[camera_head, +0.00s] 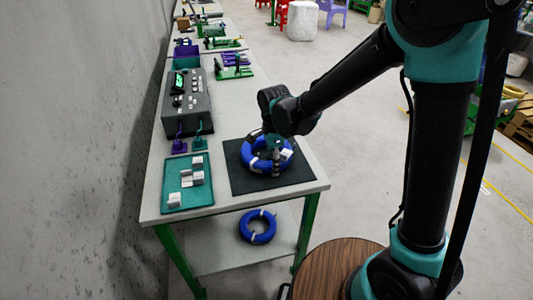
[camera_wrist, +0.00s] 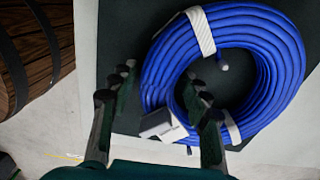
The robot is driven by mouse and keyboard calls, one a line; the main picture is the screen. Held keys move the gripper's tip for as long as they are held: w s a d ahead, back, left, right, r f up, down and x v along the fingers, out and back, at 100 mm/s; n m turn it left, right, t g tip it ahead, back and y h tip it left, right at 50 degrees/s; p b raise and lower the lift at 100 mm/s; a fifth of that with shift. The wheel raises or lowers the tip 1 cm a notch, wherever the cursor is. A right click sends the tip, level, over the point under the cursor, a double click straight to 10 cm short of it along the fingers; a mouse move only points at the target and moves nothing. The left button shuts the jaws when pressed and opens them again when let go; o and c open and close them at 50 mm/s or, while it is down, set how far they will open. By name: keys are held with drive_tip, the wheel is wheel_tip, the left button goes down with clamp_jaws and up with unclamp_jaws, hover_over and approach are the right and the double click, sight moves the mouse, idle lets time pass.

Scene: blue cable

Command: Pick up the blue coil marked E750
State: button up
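A blue coil (camera_head: 248,158) lies on a black mat on the table in the head view, partly covered by my gripper (camera_head: 275,165). In the wrist view the blue coil (camera_wrist: 265,35) fills the right side, with white bands and a small white tag (camera_wrist: 163,125). I cannot read any marking on it. My gripper (camera_wrist: 160,78) is open there. Its right finger is over the coil's centre hole and its left finger is outside the ring, with the coil's left side between them. Whether the fingers touch the coil is not clear. A second blue coil (camera_head: 257,227) lies on the lower shelf.
The black mat (camera_head: 240,183) is near the table's front right. A green tray (camera_head: 202,200) with small white boxes is to its left. A grey control box (camera_head: 188,105) and small stands are farther back. A round wooden top (camera_head: 335,265) is at the front.

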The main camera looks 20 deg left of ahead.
clamp_jaws()
drive_tip(key=shift+r, duration=0.1)
idle(0.3)
